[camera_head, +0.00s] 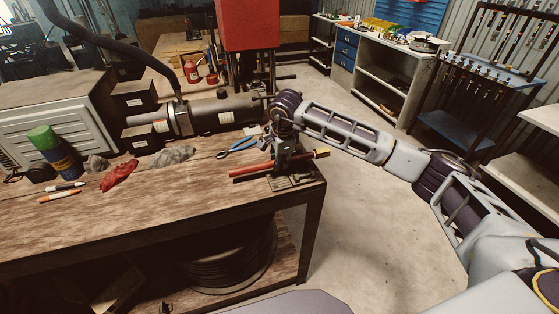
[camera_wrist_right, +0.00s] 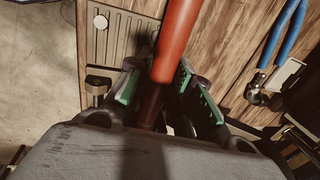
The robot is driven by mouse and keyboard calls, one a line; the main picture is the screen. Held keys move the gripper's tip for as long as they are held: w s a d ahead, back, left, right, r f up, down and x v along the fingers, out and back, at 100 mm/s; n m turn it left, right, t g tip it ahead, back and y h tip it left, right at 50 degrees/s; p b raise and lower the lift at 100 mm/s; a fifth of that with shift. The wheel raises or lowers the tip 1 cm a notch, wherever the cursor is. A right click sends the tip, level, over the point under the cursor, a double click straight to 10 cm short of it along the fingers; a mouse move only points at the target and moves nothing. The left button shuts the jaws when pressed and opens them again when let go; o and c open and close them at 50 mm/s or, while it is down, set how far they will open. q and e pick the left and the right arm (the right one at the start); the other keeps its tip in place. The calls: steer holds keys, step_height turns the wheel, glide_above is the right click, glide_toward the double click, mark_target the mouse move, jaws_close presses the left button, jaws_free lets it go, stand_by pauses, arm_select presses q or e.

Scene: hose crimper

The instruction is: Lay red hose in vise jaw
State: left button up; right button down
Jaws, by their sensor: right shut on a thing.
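The red hose (camera_head: 250,170) lies roughly level across the vise (camera_head: 291,182) at the right front corner of the wooden bench. My right gripper (camera_head: 284,150) is above the vise and shut on the hose. In the right wrist view the hose (camera_wrist_right: 176,40) passes between the green-padded fingers (camera_wrist_right: 156,85). The ribbed grey vise base (camera_wrist_right: 112,42) shows beside it there. The gripper hides the vise jaw, so I cannot tell whether the hose rests in it. My left gripper is not in view.
Blue-handled pliers (camera_head: 238,147) lie left of the vise. A large grey cylinder (camera_head: 212,115) lies behind. A red rag (camera_head: 118,176), markers and a green-capped can (camera_head: 52,150) are on the left. The bench's (camera_head: 190,210) front middle is clear.

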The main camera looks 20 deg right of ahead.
steer(key=c, duration=1.2)
jaws_free()
steer(key=v, duration=1.2)
